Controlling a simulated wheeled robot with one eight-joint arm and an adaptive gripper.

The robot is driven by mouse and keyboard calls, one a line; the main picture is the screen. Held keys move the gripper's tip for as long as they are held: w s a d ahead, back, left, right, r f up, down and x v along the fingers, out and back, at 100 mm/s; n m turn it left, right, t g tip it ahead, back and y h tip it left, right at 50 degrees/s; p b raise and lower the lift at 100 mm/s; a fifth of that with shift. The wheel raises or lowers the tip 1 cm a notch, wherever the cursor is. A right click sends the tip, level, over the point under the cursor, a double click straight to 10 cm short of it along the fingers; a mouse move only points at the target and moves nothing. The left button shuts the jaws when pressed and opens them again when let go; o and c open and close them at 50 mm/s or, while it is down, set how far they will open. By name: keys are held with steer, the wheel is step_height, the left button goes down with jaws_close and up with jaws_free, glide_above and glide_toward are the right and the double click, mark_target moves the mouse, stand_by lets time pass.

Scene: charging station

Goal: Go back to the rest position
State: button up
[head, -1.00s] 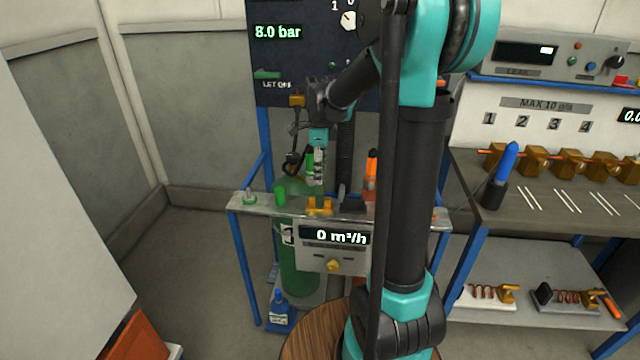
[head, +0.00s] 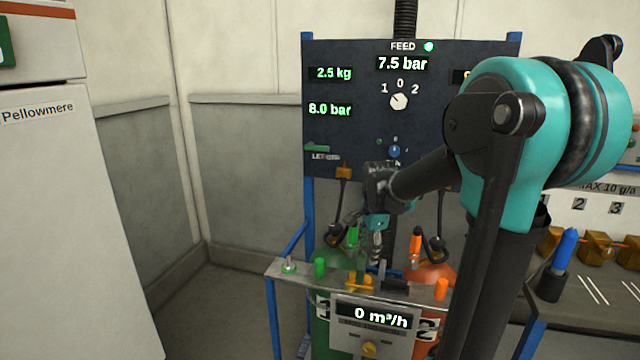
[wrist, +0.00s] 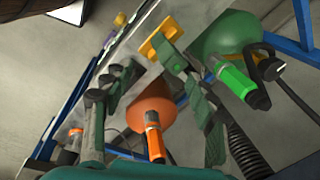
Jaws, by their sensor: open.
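My gripper (head: 378,252) hangs from my arm over the charging station's metal shelf (head: 300,270), in front of the dark panel. In the wrist view my gripper (wrist: 148,72) shows its two fingers spread apart, with nothing held between them. A yellow fitting (head: 358,283) sits on the shelf just left of the fingers; it also shows in the wrist view (wrist: 160,38). A green-tipped connector (head: 352,237) and an orange-tipped connector (head: 416,246) stand on either side of my gripper. Any contact with the shelf cannot be told.
The dark panel (head: 330,140) reads 7.5 bar, 8.0 bar and 2.5 kg. A workbench (head: 590,300) with a blue-handled tool (head: 565,248) is at right, a white cabinet (head: 75,220) at left.

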steer(key=s+d+f+n+t, duration=0.1)
steer(key=s+f+n, duration=0.4)
steer(key=s+n, duration=0.2)
steer(key=s+d+f+n+t, duration=0.1)
steer(key=s+f+n, duration=0.4)
steer(key=s+n, duration=0.3)
steer(key=s, duration=0.4)
steer(key=shift+s+d+f, duration=0.2)
steer(key=shift+s+d, duration=0.1)
steer(key=shift+c, duration=0.2)
stand_by(0.9)
